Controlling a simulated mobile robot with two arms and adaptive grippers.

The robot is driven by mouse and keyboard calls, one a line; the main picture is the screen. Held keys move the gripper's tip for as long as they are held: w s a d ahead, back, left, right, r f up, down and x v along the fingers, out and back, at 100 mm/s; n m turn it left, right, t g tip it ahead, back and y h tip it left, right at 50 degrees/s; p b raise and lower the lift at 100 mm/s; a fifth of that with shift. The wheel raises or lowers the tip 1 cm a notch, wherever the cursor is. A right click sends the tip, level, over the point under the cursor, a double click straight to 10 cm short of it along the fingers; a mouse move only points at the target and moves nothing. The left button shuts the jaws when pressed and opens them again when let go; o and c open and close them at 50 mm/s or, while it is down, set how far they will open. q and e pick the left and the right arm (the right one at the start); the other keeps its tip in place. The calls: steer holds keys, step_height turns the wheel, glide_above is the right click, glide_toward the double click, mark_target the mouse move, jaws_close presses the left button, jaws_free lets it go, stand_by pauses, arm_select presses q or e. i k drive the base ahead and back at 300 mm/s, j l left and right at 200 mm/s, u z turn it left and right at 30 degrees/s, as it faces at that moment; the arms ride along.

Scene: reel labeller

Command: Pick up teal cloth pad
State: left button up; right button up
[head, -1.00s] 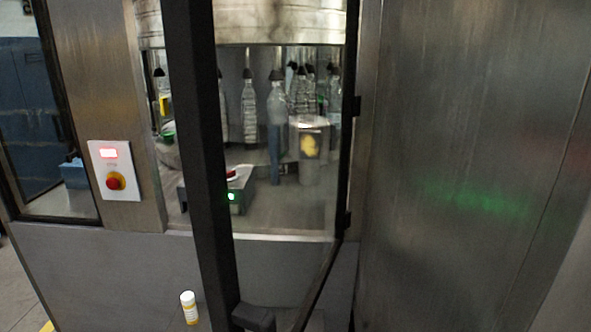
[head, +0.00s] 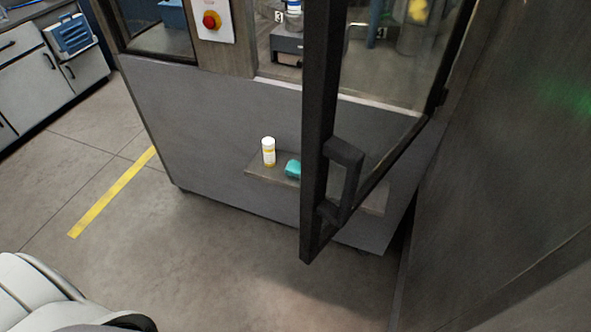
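The teal cloth pad (head: 292,169) lies on a small grey shelf (head: 262,175) on the front of the machine, low down in the head view. Its right side is partly hidden behind the black frame of the open glass door. A white bottle with a yellow band (head: 268,152) stands upright just left of the pad on the same shelf. Neither of my grippers shows in the head view.
The black-framed door (head: 319,120) with its handle (head: 346,180) stands open in front of the shelf's right part. A steel panel (head: 500,170) fills the right side. A red button (head: 211,20) is above. Open floor (head: 200,240) lies in front, with a yellow line (head: 112,192).

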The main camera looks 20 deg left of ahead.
mark_target(293, 169)
steer(key=i+j+z, duration=0.25)
steer(key=j, duration=0.35)
steer(key=j+z, duration=0.25)
steer(key=j, duration=0.35)
